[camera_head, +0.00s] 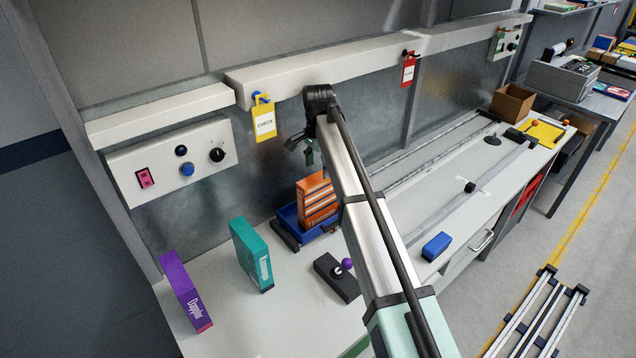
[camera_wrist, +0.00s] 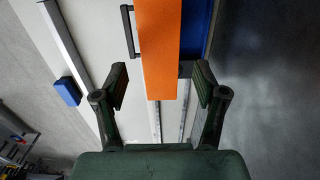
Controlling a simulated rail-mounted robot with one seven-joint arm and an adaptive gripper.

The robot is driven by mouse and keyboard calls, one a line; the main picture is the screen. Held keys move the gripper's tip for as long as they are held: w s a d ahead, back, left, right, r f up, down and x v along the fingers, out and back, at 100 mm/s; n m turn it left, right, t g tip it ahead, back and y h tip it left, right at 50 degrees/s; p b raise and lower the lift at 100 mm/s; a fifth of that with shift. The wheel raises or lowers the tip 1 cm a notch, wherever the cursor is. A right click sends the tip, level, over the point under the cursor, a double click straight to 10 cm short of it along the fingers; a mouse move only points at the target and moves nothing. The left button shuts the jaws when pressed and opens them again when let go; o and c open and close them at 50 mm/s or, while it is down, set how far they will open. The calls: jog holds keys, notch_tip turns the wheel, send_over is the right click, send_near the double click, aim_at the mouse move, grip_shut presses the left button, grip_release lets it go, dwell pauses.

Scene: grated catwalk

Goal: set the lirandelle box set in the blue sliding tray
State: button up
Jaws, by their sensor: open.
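An orange box set (camera_head: 317,200) with pale stripes stands upright in the blue sliding tray (camera_head: 288,220); lettering on its lower front is too small to read. It is the likely lirandelle set. In the wrist view the orange box (camera_wrist: 170,45) shows end-on, with the blue tray (camera_wrist: 212,8) beside it on the right. My gripper (camera_head: 312,150) is just above the box, partly hidden by my arm. In the wrist view my gripper (camera_wrist: 160,82) is open, with a finger on each side of the box and a visible gap at the left finger.
A teal box (camera_head: 251,255) and a purple box (camera_head: 185,290) stand on the bench to the left. A black joystick block (camera_head: 337,278) with a purple knob is in front of the tray. A blue block (camera_head: 436,246) lies to the right. A yellow tag (camera_head: 264,119) hangs behind.

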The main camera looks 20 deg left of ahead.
jog(key=shift+r+b, duration=0.4)
jog(key=shift+r, duration=1.85)
